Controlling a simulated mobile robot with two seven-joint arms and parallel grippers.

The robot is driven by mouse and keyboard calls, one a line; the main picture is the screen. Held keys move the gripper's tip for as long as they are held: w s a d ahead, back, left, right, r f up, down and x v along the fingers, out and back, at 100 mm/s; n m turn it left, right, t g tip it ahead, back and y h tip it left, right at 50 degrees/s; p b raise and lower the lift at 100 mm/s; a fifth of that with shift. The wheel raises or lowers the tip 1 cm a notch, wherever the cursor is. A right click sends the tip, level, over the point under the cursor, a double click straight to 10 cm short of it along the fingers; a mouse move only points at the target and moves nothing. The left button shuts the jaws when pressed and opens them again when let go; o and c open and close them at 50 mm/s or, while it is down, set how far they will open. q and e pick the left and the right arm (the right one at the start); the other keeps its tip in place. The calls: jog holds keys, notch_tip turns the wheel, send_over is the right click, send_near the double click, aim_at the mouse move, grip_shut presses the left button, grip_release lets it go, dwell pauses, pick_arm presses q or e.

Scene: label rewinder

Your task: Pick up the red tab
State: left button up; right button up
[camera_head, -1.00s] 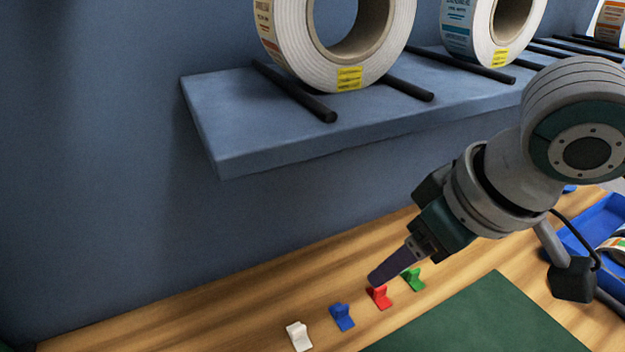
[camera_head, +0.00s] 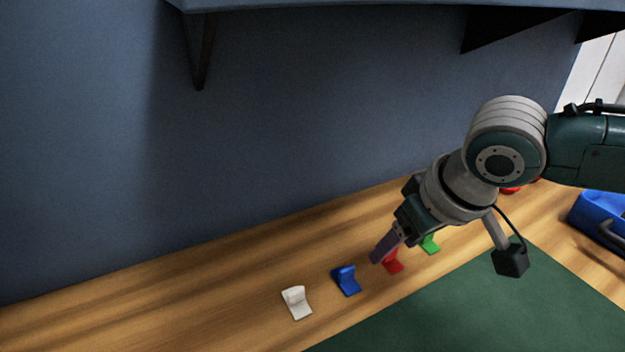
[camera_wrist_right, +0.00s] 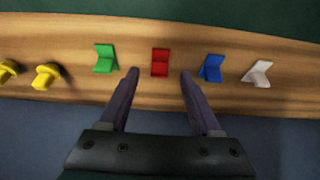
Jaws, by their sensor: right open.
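The red tab (camera_head: 393,262) stands on the wooden bench between a blue tab and a green tab. My right gripper (camera_head: 380,257) is just beside it in the head view and hides part of it. In the right wrist view the red tab (camera_wrist_right: 160,62) lies ahead of the two fingertips, centred between them. There my right gripper (camera_wrist_right: 159,74) is open, with nothing between its fingers. My left gripper is not in view.
The blue tab (camera_head: 346,280) and white tab (camera_head: 296,302) are left of the red one; the green tab (camera_head: 431,244) is right. Yellow pieces (camera_wrist_right: 47,76) show in the wrist view. A green mat (camera_head: 480,310), blue bin (camera_head: 600,220) and blue wall (camera_head: 250,130) surround the row.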

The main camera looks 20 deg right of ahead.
jog(key=shift+x, duration=0.85)
jog(key=shift+c, duration=0.2)
grip_shut()
